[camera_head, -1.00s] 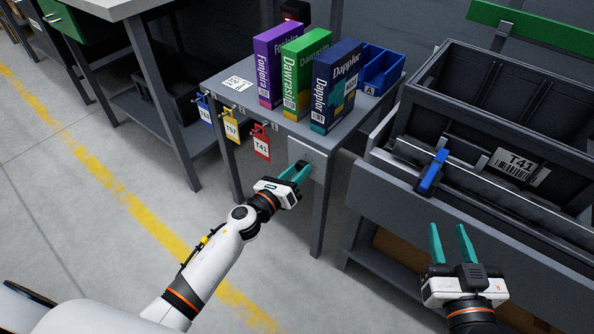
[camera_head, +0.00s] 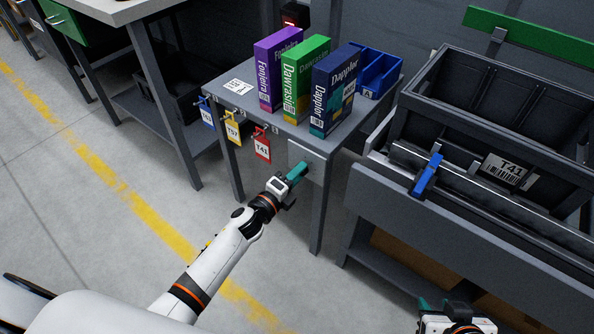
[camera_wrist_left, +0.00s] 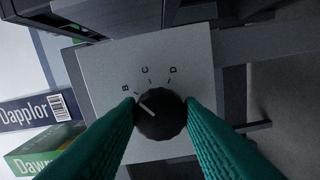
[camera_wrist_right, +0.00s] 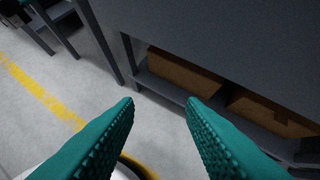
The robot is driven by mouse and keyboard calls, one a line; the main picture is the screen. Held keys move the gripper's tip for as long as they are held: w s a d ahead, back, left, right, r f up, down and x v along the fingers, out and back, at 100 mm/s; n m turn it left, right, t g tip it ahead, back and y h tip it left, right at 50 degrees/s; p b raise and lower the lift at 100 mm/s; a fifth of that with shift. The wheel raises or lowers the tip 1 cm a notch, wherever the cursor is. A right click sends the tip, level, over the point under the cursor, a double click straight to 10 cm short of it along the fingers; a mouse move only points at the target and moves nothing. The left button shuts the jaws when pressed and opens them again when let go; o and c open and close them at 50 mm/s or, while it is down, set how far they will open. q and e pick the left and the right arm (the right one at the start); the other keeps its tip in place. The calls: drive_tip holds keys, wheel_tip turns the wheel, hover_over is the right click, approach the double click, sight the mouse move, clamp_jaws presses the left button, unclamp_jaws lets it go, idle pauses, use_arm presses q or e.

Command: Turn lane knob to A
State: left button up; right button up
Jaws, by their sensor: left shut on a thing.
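The lane knob (camera_wrist_left: 160,115) is round and dark, on a light grey plate (camera_wrist_left: 105,65) marked B, C and D. Its white pointer line slants up and left, near the B side. No A shows; the left finger covers part of the plate. My left gripper (camera_wrist_left: 160,108) has its teal fingers closed on both sides of the knob. In the head view my left gripper (camera_head: 299,171) is at the plate (camera_head: 307,158) on the table's front, hiding the knob. My right gripper (camera_wrist_right: 160,102) is open and empty; it shows at the bottom edge of the head view (camera_head: 440,304).
Purple, green and blue boxes (camera_head: 333,90) and a blue bin (camera_head: 379,72) stand on the table. Blue, yellow and red tags (camera_head: 262,146) hang from its front edge. A dark crate (camera_head: 455,105) labelled T41 stands on the right bench. The floor at left is clear.

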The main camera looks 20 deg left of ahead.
use_arm(q)
drive_tip(key=shift+n+p, duration=2.15)
drive_tip(key=shift+n, duration=3.25)
use_arm(e)
drive_tip(key=s+d+f+g+h, duration=0.1)
drive_tip(key=s+d+f+g, duration=0.1)
drive_tip(key=s, duration=0.4)
drive_tip(key=shift+f+g, duration=0.9)
drive_tip(key=shift+g, duration=0.4)
use_arm(q)
drive_tip(key=o, duration=1)
